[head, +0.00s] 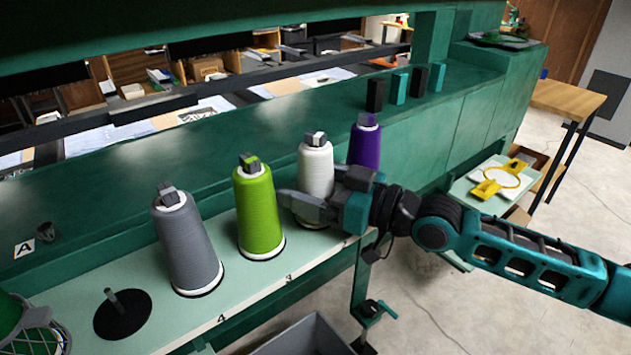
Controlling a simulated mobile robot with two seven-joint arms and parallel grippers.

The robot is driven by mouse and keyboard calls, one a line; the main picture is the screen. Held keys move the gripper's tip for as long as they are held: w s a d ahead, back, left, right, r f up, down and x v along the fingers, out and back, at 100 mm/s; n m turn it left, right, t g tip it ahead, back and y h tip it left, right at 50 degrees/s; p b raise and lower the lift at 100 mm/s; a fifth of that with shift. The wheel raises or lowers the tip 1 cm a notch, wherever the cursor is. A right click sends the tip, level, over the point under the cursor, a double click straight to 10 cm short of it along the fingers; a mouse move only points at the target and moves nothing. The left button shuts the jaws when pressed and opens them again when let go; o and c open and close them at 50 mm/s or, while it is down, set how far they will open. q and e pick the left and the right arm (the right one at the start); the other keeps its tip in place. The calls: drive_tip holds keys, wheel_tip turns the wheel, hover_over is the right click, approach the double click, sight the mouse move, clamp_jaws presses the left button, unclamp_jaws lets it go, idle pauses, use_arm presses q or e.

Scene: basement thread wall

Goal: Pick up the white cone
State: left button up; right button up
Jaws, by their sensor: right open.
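The white cone (316,165) stands upright on the light green shelf, between the green cone (259,213) and the purple cone (365,146). My right gripper (313,187) comes in from the right and is open at the white cone. One grey finger crosses the front of the cone's lower body and its tip reaches past the cone's left side. The other finger is partly hidden, so I cannot tell whether either finger touches the cone. My left gripper is not in view.
A grey cone (187,243) stands left of the green one, near an empty peg on a black disc (122,314). A green netted object (30,331) is at the lower left corner. A grey bin (302,338) sits below the shelf edge. A green beam (150,163) runs behind the cones.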

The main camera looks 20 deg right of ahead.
drive_tip(key=shift+w+a, duration=0.3)
drive_tip(key=shift+a, duration=0.05)
drive_tip(key=shift+c, duration=0.4)
drive_tip(key=c, duration=1.1)
